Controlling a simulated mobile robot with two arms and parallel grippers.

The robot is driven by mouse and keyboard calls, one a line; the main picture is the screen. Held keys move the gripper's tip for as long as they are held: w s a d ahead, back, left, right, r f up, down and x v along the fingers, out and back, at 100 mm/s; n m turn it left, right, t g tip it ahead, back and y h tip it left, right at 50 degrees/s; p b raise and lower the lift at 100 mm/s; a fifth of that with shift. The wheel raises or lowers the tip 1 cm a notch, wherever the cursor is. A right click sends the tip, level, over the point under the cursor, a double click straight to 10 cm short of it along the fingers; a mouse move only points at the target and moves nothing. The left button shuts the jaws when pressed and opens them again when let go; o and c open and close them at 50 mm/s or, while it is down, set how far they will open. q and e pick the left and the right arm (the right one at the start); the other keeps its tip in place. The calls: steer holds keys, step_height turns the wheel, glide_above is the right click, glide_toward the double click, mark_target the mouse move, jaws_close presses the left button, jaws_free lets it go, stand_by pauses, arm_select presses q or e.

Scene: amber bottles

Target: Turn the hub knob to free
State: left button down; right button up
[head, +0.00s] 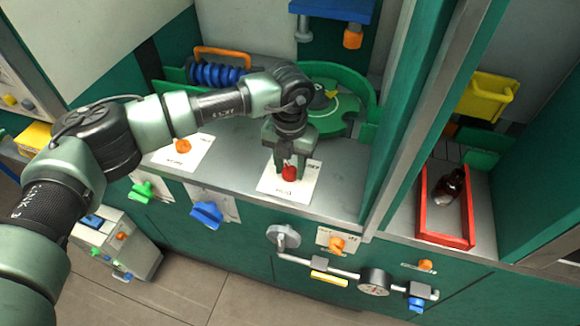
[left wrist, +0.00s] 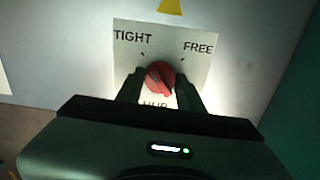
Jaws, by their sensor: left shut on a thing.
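The hub knob (head: 289,173) is red and sits on a white label plate (head: 272,187) on the grey counter. In the left wrist view the knob (left wrist: 160,76) is round with a raised grip bar, and its plate (left wrist: 200,65) reads TIGHT at upper left, FREE at upper right and HUB below. The bar tilts toward the upper left, on the TIGHT side. My left gripper (head: 289,172) points down and is shut on the knob; its fingers (left wrist: 160,88) stand on both sides of it. My right gripper is not in view.
A green round fixture (head: 332,112) stands behind the knob. An orange knob (head: 183,146) is on the counter to the left. A green post (head: 395,130) rises at right, before a red tray (head: 424,205) with an amber bottle (head: 448,187). Valves and a gauge (head: 374,282) line the front panel.

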arm_select(q)
steer(key=shift+f+b, duration=0.2)
steer(key=shift+b, duration=0.2)
steer(key=m+b, duration=0.9)
steer(key=b, duration=0.3)
steer(key=shift+m, duration=0.3)
steer(key=m+b, duration=0.2)
steer(key=m, duration=0.1)
steer(key=shift+r+m+b, duration=0.1)
steer(key=shift+m+b, duration=0.2)
steer(key=shift+b, duration=0.05)
steer(key=m+b, duration=0.1)
steer(key=m, duration=0.3)
steer(key=shift+r, duration=0.15)
steer(key=shift+m+b, duration=0.3)
steer(key=c, duration=0.9)
jaws_free()
steer(key=shift+d, duration=0.1)
